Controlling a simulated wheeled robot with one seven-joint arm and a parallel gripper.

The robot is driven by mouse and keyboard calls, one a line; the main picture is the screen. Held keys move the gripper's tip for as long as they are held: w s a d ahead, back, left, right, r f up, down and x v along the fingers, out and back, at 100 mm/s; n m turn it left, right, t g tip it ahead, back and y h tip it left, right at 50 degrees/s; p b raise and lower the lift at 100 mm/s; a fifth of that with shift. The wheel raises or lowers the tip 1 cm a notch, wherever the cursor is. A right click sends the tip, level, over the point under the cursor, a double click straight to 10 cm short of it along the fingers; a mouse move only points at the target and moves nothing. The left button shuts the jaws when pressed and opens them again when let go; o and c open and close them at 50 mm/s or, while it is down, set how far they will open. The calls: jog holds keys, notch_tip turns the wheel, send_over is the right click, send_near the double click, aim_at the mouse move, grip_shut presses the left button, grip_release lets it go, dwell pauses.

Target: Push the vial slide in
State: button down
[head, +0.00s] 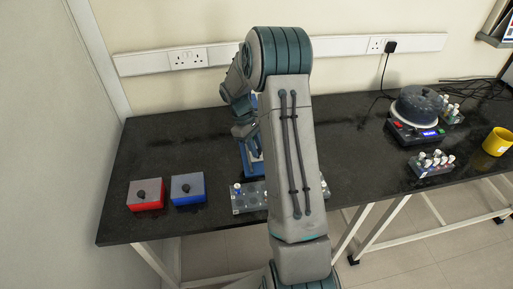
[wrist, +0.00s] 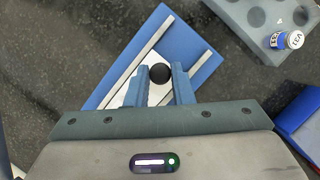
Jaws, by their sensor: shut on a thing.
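The vial slide shows in the wrist view as a white plate (wrist: 133,94) with a round black knob (wrist: 160,73). It lies between two pale rails on a tilted blue base (wrist: 185,32). My gripper (wrist: 160,80) is shut on the slide, with its two blue fingers on either side of the knob. My palm hides the near end of the base and part of the plate. In the head view the blue base (head: 246,160) shows only in part behind my arm, and the slide itself is mostly hidden.
A grey rack (wrist: 235,12) holds a blue-banded, white-capped vial (wrist: 287,40). A red box (head: 146,203) and a blue box (head: 187,197) with black knobs stand at left. A centrifuge-like device (head: 418,108), a vial rack (head: 431,169) and a yellow mug (head: 497,142) stand at right. Bench behind the boxes is clear.

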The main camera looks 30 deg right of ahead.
jog(key=c, duration=1.3)
grip_release()
jog(key=shift+r, duration=0.1)
jog(key=v, duration=1.3)
jog(key=shift+w+a+r, duration=0.15)
jog(key=shift+w+r, duration=0.1)
jog(key=shift+r, duration=0.05)
